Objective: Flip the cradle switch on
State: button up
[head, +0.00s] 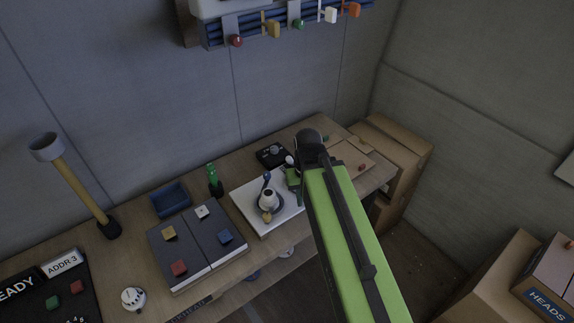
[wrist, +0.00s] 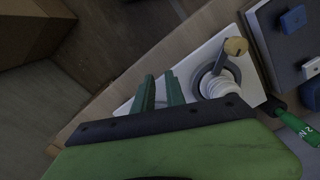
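I cannot tell for sure which part is the cradle switch. A white plate (head: 243,206) lies on the bench and carries a pale ribbed boot (head: 268,198) with a grey base ring, a dark lever and a small gold knob (head: 266,215). In the wrist view the boot (wrist: 217,87) and gold knob (wrist: 235,46) are just right of my gripper (wrist: 160,78). Its two green fingers are parallel with a gap between them, empty, over the plate. In the head view my gripper (head: 293,178) is at the plate's right side, partly hidden by my arm.
A black box with a grey knob (head: 273,156) stands behind the plate. A grey panel with coloured buttons (head: 190,250) and a green-handled tool (head: 214,180) are to the left. Cardboard boxes (head: 400,150) stand at the right. A rack with coloured tabs (head: 285,25) hangs on the wall.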

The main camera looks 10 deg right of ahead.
aim_at(289, 159)
jog(key=u, duration=0.15)
jog(key=k, duration=0.55)
jog(key=u, duration=3.35)
jog(key=k, duration=1.15)
jog(key=z, duration=1.55)
jog(key=i, duration=1.1)
jog(key=u, duration=0.15)
